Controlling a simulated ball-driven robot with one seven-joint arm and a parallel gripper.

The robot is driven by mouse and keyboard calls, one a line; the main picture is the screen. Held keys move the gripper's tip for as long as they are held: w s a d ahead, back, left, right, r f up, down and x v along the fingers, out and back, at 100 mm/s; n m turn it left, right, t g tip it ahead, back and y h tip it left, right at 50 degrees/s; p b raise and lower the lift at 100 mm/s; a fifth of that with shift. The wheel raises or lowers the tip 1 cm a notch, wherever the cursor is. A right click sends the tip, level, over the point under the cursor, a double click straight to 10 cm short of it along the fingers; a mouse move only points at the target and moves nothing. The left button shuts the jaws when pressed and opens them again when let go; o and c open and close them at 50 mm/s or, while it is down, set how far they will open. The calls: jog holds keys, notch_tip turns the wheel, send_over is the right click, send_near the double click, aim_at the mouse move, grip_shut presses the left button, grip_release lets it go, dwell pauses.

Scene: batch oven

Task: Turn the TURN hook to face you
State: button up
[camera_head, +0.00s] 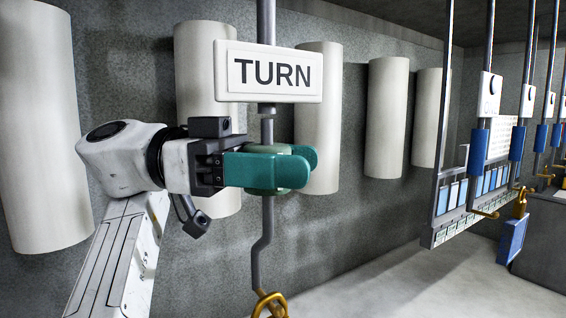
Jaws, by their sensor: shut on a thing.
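The white TURN sign (270,73) hangs on a vertical grey rod in the middle of the view. Below it the rod bends (262,240) and ends in a yellow hook (270,305), cut off by the bottom edge. Which way the hook faces is hard to tell. My gripper (292,168), with teal fingers, reaches in from the left just below the sign. It is shut on a pale green grip (292,178) around the rod. The fingers hide most of this grip.
Several pale vertical cylinders (388,118) line the grey wall behind. At right, a hanging rack (480,185) carries blue panels, and several rods with blue sleeves (479,145) and yellow hooks hang there. A blue padlock-like piece (511,240) hangs low. The floor (420,285) at lower right is clear.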

dwell(0.3)
jog(key=o, duration=0.9)
jog(key=shift+d, duration=0.1)
jog(key=shift+o, duration=0.2)
